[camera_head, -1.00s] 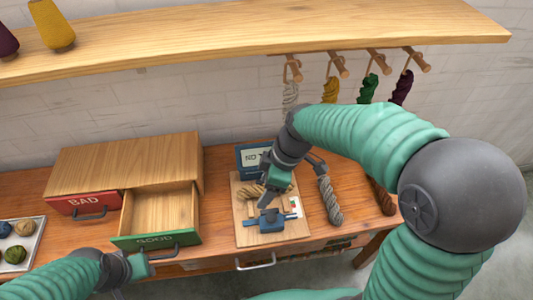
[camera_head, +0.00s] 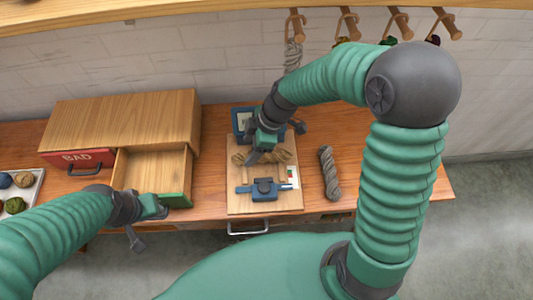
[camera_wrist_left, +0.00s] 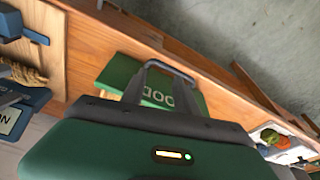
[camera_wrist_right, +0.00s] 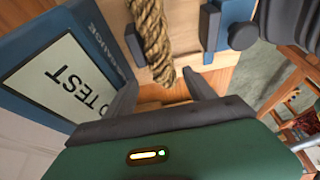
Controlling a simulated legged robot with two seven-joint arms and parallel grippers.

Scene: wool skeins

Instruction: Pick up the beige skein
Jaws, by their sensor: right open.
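The beige skein (camera_head: 282,157) is a twisted length of wool lying across the wooden board (camera_head: 236,202) on the bench. It also shows at the top of the right wrist view (camera_wrist_right: 152,40). My right gripper (camera_head: 263,153) is above the board, close over the skein and partly hiding it. In the right wrist view its two fingers (camera_wrist_right: 162,84) are apart, with the skein's near end in front of the gap between them.
A blue clamp-like fixture (camera_head: 264,189) sits at the board's front and a blue display (camera_head: 243,121) behind it. A grey skein (camera_head: 329,172) lies to the right. A red BAD drawer (camera_head: 78,161) and a ball tray (camera_head: 38,183) are left. Skeins hang from pegs above.

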